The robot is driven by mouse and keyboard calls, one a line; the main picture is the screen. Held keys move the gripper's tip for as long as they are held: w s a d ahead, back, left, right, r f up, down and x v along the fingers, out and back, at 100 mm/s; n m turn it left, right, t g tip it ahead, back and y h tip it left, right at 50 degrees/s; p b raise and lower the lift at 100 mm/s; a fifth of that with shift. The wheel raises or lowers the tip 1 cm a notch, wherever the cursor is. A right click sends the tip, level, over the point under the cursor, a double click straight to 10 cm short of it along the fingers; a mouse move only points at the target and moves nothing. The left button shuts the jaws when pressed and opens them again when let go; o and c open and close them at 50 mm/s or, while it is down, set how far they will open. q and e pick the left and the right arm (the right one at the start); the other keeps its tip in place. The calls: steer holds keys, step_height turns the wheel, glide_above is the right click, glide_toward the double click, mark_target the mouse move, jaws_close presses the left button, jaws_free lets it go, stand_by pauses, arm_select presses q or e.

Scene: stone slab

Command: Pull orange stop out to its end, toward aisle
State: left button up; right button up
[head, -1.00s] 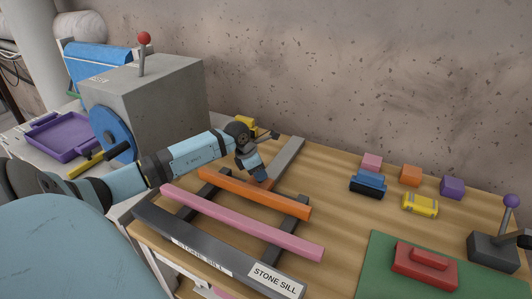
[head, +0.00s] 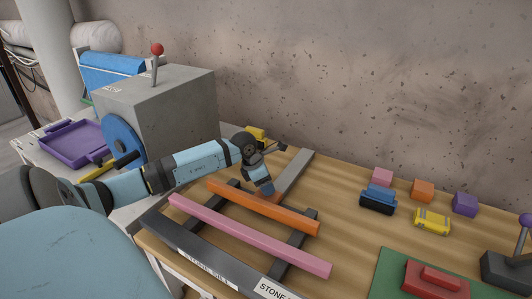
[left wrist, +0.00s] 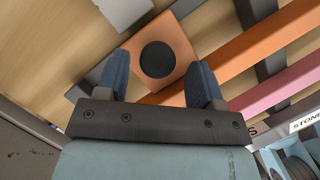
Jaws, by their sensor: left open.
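The orange stop, a small orange block with a round black spot on its face, shows in the left wrist view (left wrist: 180,32). It lies between the two blue fingers of my left gripper (left wrist: 160,80), with bare surface visible and no clear grip on it. In the head view my left gripper (head: 265,187) points down at the near end of a grey rail (head: 296,172). The stop is mostly hidden there behind the fingers. The gripper is open. My right gripper is not in view.
A long orange bar (head: 285,217) and a pink bar (head: 250,237) lie across dark supports close by. The dark stone sill (head: 185,245) runs along the front. A grey box (head: 180,110) with a blue wheel (head: 122,142) stands left. Small coloured blocks sit right.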

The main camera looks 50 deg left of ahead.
arm_select(q)
steer(key=v, duration=1.3)
steer(key=shift+b, duration=0.3)
